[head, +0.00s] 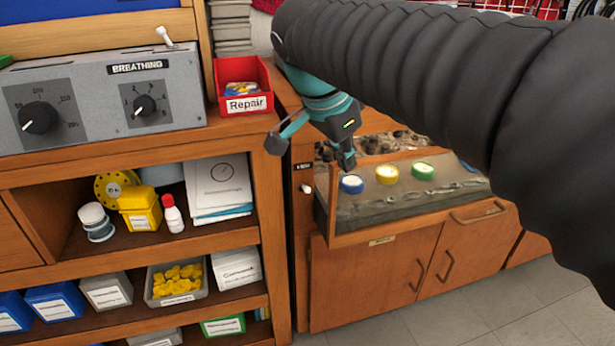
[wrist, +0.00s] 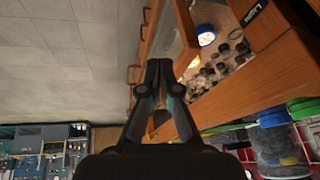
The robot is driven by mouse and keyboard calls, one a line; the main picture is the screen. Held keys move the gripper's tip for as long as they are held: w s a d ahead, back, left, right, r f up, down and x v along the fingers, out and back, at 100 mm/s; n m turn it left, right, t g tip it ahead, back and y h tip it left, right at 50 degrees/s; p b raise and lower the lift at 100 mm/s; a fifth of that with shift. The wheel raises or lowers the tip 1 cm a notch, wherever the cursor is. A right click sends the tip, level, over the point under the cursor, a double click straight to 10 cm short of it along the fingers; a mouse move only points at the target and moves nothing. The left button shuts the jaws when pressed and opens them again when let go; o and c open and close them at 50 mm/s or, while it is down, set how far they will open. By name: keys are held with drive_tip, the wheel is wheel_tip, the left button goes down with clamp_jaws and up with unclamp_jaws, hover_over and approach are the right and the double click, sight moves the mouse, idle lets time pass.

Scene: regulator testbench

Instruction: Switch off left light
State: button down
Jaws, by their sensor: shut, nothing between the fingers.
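A small white switch (head: 306,188) sits on the wooden front left of the sunken display case, under a small dark label (head: 303,166) too small to read. In the wrist view a similar dark label (wrist: 254,11) with pale letters shows at the top right, partly cut off; the switch cannot be made out there. My gripper (head: 347,165) points down over the left end of the case, to the right of the switch and apart from it in the picture. Its fingers are shut and empty, also in the wrist view (wrist: 159,64).
The case front (head: 405,200) holds blue, yellow and green round gauges. A red Repair bin (head: 243,84) and a grey Breathing panel (head: 100,95) with dials and a white lever stand left. Open shelves with bottles and boxes lie below. Floor (head: 545,300) is clear at lower right.

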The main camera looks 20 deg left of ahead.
sight(306, 189)
drive_tip(key=a+r+m+t+h, duration=0.1)
drive_tip(key=a+m, duration=0.2)
drive_tip(key=a, duration=1)
drive_tip(key=shift+s+a+r+m, duration=0.15)
drive_tip(key=shift+r+m, duration=0.15)
drive_tip(key=shift+m, duration=0.1)
drive_tip(key=x, duration=1.4)
drive_tip(key=shift+b, duration=0.35)
drive_tip(key=shift+f+b, duration=0.15)
drive_tip(key=shift+b, duration=0.2)
drive_tip(key=shift+f+b, duration=0.1)
drive_tip(key=shift+b, duration=0.3)
drive_tip(key=shift+s, duration=0.1)
